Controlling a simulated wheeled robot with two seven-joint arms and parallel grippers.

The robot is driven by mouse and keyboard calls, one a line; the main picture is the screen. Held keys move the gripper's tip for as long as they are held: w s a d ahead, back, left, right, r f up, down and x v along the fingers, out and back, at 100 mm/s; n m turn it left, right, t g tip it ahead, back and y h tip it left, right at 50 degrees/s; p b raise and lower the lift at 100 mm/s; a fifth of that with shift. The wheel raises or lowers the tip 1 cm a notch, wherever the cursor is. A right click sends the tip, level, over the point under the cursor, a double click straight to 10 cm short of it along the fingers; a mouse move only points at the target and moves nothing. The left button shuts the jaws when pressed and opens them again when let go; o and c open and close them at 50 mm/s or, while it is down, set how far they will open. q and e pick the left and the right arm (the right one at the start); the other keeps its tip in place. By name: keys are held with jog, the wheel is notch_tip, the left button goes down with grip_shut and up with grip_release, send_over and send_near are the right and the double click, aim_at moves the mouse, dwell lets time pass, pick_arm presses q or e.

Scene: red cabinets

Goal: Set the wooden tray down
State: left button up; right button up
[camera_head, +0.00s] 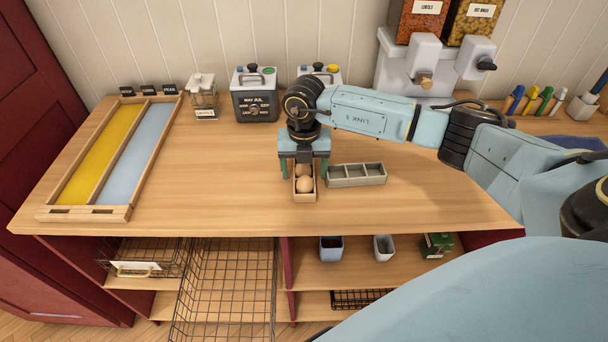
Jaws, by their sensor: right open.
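The small wooden tray (304,198) is on the wooden counter near its front edge, in the middle of the head view. It holds brown eggs (304,184); two show, and its far end is hidden under my right gripper. My right gripper (304,172) points down over the tray's far part, with its teal fingers apart, one on each side of the tray. It is open; I cannot tell whether a finger touches the tray wall. My left gripper is out of view.
A grey divided tray (356,175) lies just right of the wooden tray. A framed yellow and blue board (118,160) fills the counter's left. A jar (203,98), labelled containers (254,95) and dispensers (420,65) stand along the back. A wire basket (225,290) extends below the counter's front edge.

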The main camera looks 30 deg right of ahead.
jog(key=shift+f, duration=0.15)
jog(key=c, duration=1.2)
jog(key=shift+c, duration=0.4)
